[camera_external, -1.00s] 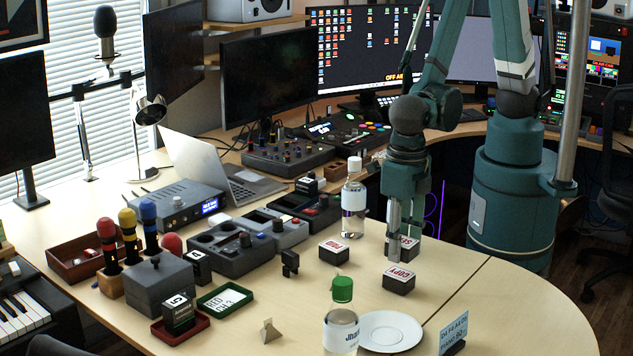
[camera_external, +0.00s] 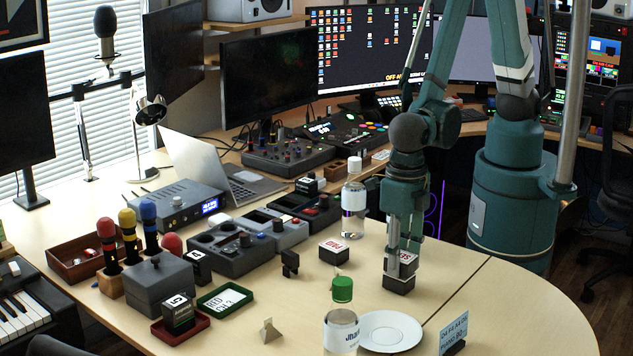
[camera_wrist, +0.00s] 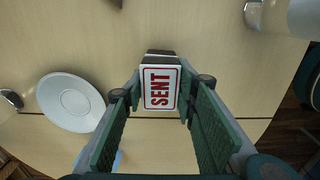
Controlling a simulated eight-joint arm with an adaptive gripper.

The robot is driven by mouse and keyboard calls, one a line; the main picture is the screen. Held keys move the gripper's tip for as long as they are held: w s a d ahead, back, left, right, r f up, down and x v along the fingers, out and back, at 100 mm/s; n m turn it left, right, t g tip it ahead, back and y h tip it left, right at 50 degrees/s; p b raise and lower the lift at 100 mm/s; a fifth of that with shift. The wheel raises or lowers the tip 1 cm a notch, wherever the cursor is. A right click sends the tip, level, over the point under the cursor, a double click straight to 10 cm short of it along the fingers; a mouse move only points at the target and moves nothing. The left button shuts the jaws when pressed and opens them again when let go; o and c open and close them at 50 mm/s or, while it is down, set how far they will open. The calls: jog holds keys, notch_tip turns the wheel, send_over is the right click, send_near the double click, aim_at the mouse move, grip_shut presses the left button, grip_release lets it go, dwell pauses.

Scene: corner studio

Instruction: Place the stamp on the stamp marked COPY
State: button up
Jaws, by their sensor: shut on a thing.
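My gripper (camera_external: 403,264) is shut on the stamp marked SENT (camera_external: 408,258), a small block with a white top and red letters, held between the two fingers. In the wrist view its label (camera_wrist: 159,89) faces the camera between the fingertips (camera_wrist: 160,100). The stamp marked COPY (camera_external: 399,285) is a dark block on the table directly below the held one. Its label is hidden now; it could be read in the earlier frame. The held stamp is on it or just above it; I cannot tell whether they touch.
Another stamp with red lettering (camera_external: 334,250) stands to the left. A white saucer (camera_external: 390,331) and a green-capped bottle (camera_external: 341,318) are in front. A clear white-capped bottle (camera_external: 354,205) stands behind. A small sign (camera_external: 454,332) is near the table edge. Bare table lies to the right.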

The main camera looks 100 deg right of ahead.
jog(key=shift+f, duration=0.15)
jog(key=o, duration=0.9)
notch_tip(320, 180, up, 12)
jog(key=p, duration=0.2)
jog(key=shift+r, duration=0.2)
dwell(0.6)
